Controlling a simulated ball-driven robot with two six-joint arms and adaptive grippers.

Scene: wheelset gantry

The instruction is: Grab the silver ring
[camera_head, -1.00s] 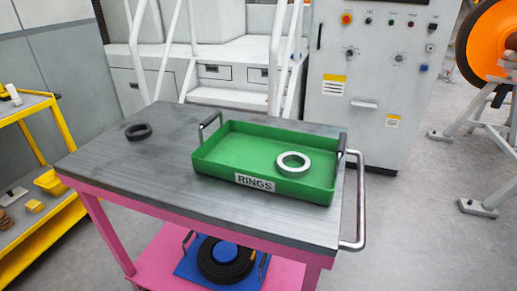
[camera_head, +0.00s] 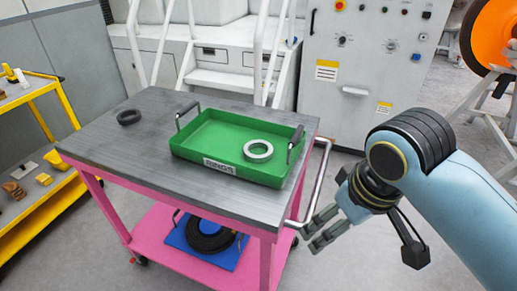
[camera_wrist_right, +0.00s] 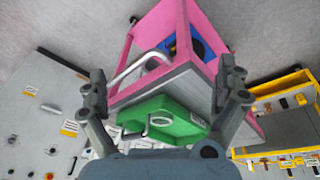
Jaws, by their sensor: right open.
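The silver ring (camera_head: 258,150) lies flat inside the green tray (camera_head: 205,122), near its right end. The tray stands on the grey top of the pink cart (camera_head: 100,158). In the right wrist view the ring (camera_wrist_right: 160,120) shows small inside the tray (camera_wrist_right: 186,126), between my fingers. My right gripper (camera_head: 318,232) is open and empty, to the right of the cart and below the tray's level in the picture, close to the cart's handle. It also shows in the right wrist view (camera_wrist_right: 162,92), its two fingers wide apart. My left gripper is not in view.
A black ring (camera_head: 129,117) lies on the cart top left of the tray. The cart's metal handle (camera_head: 322,180) juts out on its right side. A blue tray (camera_head: 190,236) with black rings is on the lower shelf. A yellow shelf cart (camera_head: 62,190) stands at left.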

